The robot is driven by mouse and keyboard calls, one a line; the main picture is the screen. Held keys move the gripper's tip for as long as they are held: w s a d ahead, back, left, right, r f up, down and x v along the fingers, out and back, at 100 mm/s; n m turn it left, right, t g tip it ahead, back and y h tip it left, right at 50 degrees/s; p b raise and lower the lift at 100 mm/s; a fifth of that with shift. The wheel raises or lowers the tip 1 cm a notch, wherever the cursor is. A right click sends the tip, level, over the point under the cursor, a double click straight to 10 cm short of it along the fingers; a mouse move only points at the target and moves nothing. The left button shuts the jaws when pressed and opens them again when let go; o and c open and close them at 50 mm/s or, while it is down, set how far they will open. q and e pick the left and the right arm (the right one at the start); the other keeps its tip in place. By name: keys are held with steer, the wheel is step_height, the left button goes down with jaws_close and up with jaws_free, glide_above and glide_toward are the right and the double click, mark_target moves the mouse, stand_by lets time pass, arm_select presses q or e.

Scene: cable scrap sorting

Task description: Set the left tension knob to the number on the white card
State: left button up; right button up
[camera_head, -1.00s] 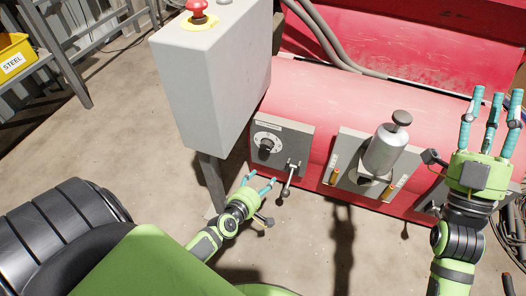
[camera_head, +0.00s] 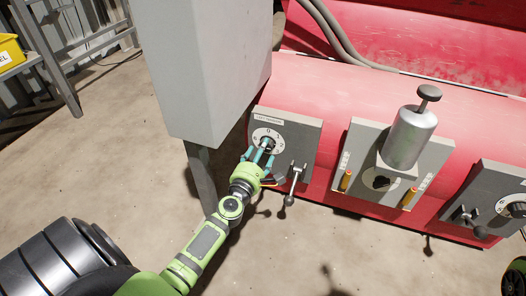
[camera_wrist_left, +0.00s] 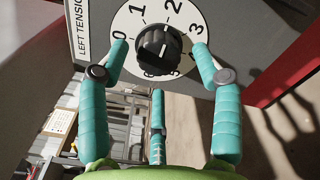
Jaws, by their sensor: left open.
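A pale mark on the knob points up, roughly between 1 and 2; I cannot tell exactly. In the head view the knob (camera_head: 268,143) is partly hidden by my fingers. My left gripper (camera_head: 261,157) is open at the knob. In the left wrist view its teal fingers (camera_wrist_left: 160,46) stand left, right and below the knob, with gaps at both sides. I see no readable number card.
A lever (camera_head: 293,184) with a dark ball end sticks out just right of my left gripper. A grey cabinet (camera_head: 200,70) stands close on the left. A middle panel (camera_head: 352,145) holds a silver cylinder (camera_head: 408,138). Another dial panel (camera_head: 490,185) is at the right.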

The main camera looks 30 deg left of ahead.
arm_select(q)
steer(key=shift+x, duration=0.8)
steer(key=c, duration=1.1)
steer(key=shift+s+a+f, duration=0.1)
steer(key=shift+f, duration=0.05)
steer(key=shift+m, duration=0.4)
